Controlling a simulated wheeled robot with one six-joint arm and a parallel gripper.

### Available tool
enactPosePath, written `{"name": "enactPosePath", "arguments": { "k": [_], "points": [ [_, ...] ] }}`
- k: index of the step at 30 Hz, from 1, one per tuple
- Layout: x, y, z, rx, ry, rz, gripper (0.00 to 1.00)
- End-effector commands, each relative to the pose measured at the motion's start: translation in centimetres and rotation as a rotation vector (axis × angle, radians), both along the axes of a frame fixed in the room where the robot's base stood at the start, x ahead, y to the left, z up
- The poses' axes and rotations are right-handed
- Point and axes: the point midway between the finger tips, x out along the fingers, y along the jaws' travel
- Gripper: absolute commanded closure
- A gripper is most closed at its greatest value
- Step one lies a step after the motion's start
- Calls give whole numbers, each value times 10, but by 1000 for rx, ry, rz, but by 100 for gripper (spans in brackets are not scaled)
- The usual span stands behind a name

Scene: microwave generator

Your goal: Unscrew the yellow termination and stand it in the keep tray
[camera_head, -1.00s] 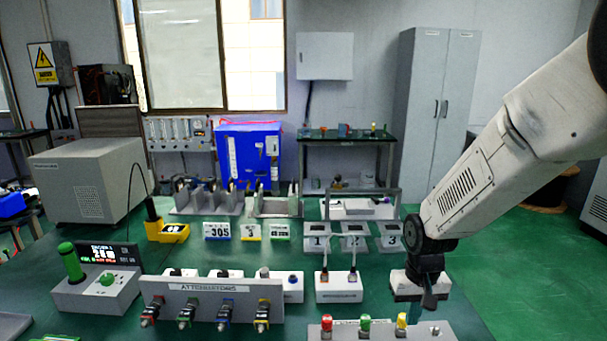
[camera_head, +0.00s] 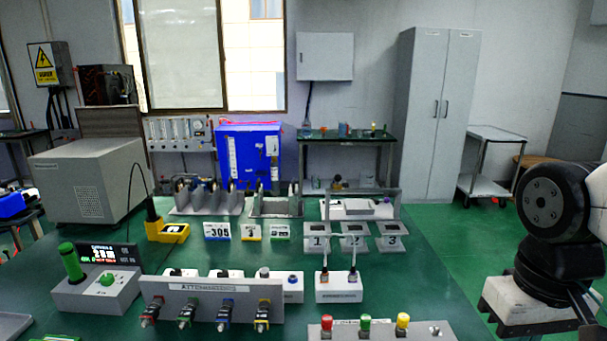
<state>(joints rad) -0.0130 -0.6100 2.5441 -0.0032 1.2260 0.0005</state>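The yellow termination (camera_head: 402,321) stands upright on a grey panel (camera_head: 382,334) at the bottom edge, right of a red one (camera_head: 326,322) and a green one (camera_head: 365,323). A bare metal connector (camera_head: 436,330) shows on the panel to its right. I cannot tell for sure which thing is the keep tray; a plain grey tray edge (camera_head: 14,326) shows at the bottom left corner.
An attenuator rack (camera_head: 215,300) stands left of the panel. A white two-cable box (camera_head: 338,287) and numbered stands (camera_head: 355,243) are behind it. A console with a green handle (camera_head: 70,262) is at left. The table right of the white box is clear.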

Motion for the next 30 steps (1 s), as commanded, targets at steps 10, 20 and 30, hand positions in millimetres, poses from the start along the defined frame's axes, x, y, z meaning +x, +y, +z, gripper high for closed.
{"name": "enactPosePath", "arguments": {
  "k": [10,20,30],
  "points": [
    [-16,-3,22,1,-133,-15,100],
    [-15,-3,21,0,-128,-14,69],
    [9,1,-2,0,19,3,55]
  ]
}}
